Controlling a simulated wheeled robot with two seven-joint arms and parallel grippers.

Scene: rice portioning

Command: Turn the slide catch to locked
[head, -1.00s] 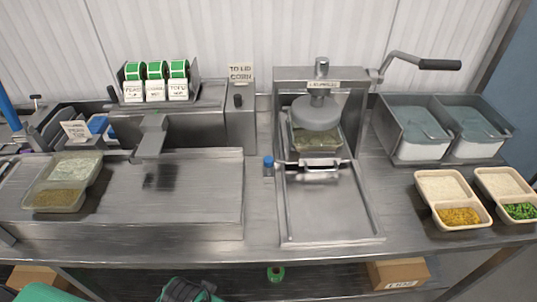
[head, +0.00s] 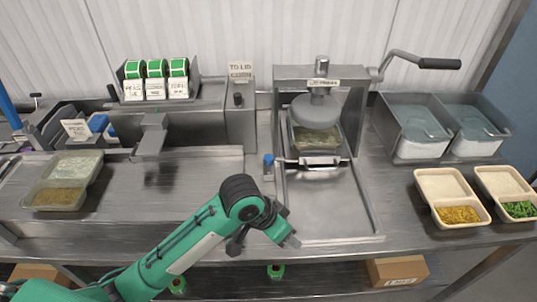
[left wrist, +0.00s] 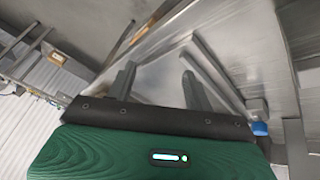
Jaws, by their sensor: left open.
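The slide catch appears to be the small blue-topped knob (head: 268,160) at the left of the press slide. It also shows at the right edge of the left wrist view (left wrist: 260,128). I cannot tell whether it is turned to locked. My left gripper (head: 285,234) is above the near part of the slide tray, nearer the front edge than the knob and apart from it. In the left wrist view its two fingers (left wrist: 158,75) are spread with nothing between them. My right gripper is not in view.
The sealing press (head: 318,110) stands behind the slide tray (head: 372,205), with a tray under its round head. Its lever (head: 438,64) sticks out right. Portioned trays (head: 452,190) sit at right; a lidded tray (head: 68,168) sits at left. The left counter top (head: 205,180) is mostly clear.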

